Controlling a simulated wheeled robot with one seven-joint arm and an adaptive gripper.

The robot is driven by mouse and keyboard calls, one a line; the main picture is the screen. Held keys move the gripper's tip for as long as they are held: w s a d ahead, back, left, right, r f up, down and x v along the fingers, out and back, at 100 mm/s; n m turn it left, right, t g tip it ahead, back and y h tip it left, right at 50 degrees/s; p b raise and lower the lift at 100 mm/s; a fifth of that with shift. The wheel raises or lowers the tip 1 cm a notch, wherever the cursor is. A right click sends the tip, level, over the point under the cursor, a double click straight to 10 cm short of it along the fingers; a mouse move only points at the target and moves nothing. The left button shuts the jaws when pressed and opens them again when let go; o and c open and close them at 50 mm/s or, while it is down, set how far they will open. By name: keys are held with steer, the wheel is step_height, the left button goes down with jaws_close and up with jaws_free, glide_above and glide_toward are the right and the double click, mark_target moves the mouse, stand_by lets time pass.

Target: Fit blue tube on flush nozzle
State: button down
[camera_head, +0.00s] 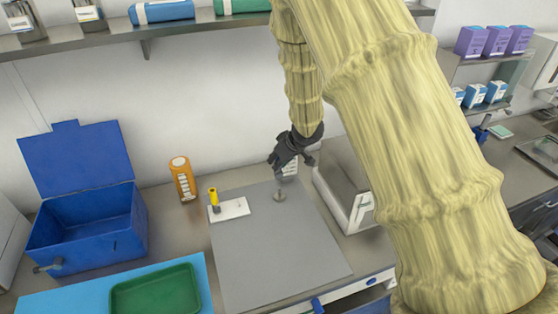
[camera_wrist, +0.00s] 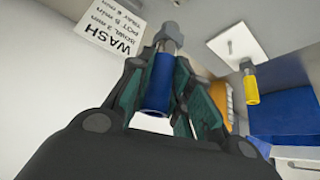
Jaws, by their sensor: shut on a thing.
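My gripper (camera_head: 285,158) hangs above the grey mat at the back of the table. In the wrist view my gripper (camera_wrist: 165,60) is shut on a blue tube (camera_wrist: 158,85), held lengthwise between the two fingers. A grey post, seemingly the flush nozzle (camera_wrist: 172,32), lies in line with the tube's far end; I cannot tell whether the tube is around it or only in front of it. In the head view a small grey nozzle with a round base (camera_head: 279,195) stands on the mat below my gripper. The tube is hidden there.
A white plate (camera_head: 236,208) with an upright yellow tube (camera_head: 213,196) is to the left. An orange bottle (camera_head: 182,179), an open blue box (camera_head: 88,232) and a green tray (camera_head: 155,293) lie further left. A white-and-grey box (camera_head: 344,190) stands close on the right. The mat's front (camera_head: 280,265) is clear.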

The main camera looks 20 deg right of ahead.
mark_target(280, 170)
steer(key=shift+s+f+b, duration=0.4)
steer(key=shift+f+b, duration=0.4)
steer(key=shift+b, duration=0.2)
steer(key=shift+w+f+b, duration=0.25)
steer(key=shift+f+b, duration=0.25)
steer(key=shift+f, duration=0.15)
steer(key=shift+s+f+b, duration=0.15)
steer(key=shift+f+b, duration=0.15)
steer(key=shift+b, duration=0.2)
steer(key=shift+f, duration=0.1)
steer(key=shift+f, duration=0.15)
steer(key=shift+d+p, duration=0.1)
steer(key=shift+p, duration=0.6)
steer(key=shift+f+b, duration=1)
steer(key=shift+f, duration=1.15)
stand_by(0.9)
